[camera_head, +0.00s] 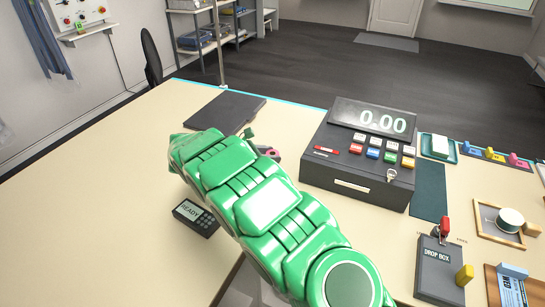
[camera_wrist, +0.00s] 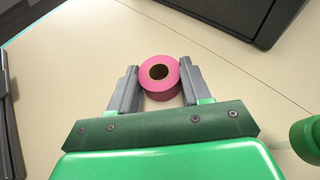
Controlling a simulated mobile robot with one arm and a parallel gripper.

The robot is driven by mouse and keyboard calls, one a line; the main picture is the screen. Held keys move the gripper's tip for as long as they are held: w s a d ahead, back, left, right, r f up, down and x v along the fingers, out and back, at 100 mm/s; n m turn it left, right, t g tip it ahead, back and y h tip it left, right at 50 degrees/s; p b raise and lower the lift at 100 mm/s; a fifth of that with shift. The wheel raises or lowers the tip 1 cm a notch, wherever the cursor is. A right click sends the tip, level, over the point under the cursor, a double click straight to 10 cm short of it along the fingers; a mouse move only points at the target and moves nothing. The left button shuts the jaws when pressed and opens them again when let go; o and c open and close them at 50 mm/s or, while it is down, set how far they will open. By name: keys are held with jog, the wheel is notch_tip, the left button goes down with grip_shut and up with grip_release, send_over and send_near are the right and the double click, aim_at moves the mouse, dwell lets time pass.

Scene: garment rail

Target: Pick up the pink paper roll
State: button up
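The pink paper roll (camera_wrist: 160,90) stands upright on the table in the wrist view, its dark core hole facing up. My gripper (camera_wrist: 159,65) has one grey finger on each side of it. The fingers are apart by about the roll's width. I cannot tell whether both fingers press on it or a thin gap is left. In the head view, my green arm reaches over the table and hides most of my gripper (camera_head: 262,146); a bit of pink shows at its end.
A black cash register (camera_head: 345,187) stands just right of my gripper. A dark flat mat (camera_head: 226,112) lies behind it to the left, and a small card reader (camera_head: 196,217) is left of my arm. A drop box (camera_head: 437,270) and trays are at the right. The left table area is clear.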

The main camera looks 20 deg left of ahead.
jog(key=c, duration=0.4)
jog(key=shift+r, duration=0.1)
